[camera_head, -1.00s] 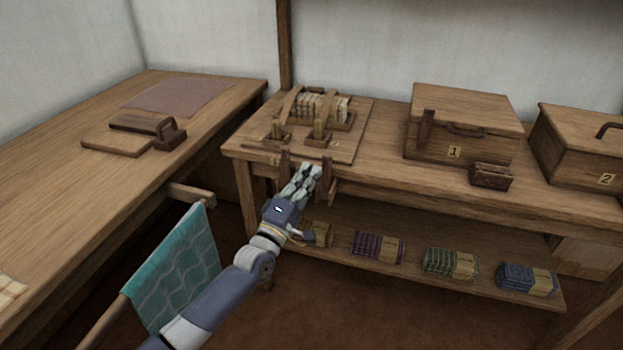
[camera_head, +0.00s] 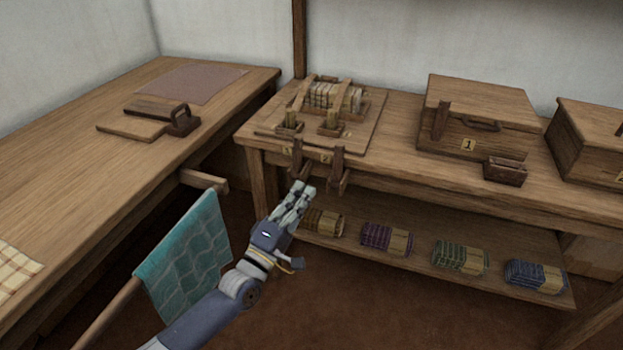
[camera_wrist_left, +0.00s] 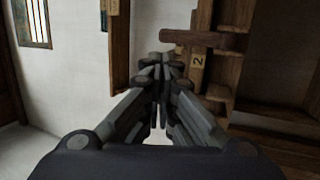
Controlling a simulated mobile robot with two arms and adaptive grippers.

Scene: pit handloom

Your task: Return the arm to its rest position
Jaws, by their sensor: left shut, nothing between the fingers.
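My left gripper (camera_head: 301,190) is shut and empty in the head view. It hangs in front of the right-hand table's front edge, just below the wooden pegs (camera_head: 337,170) fixed there. In the left wrist view the closed fingers (camera_wrist_left: 160,62) point ahead, with nothing between them. A wooden piece labelled 2 (camera_wrist_left: 197,62) shows just right of the fingertips there. My left arm reaches in from the bottom of the head view. My right gripper is not in view.
A teal cloth (camera_head: 185,255) hangs on a rail left of my arm. The right-hand table (camera_head: 400,160) bears a wooden rack (camera_head: 335,97), box 1 (camera_head: 478,115) and another box (camera_head: 590,140). Folded cloth bundles (camera_head: 386,238) lie on the shelf below. Open floor lies in front of the shelf.

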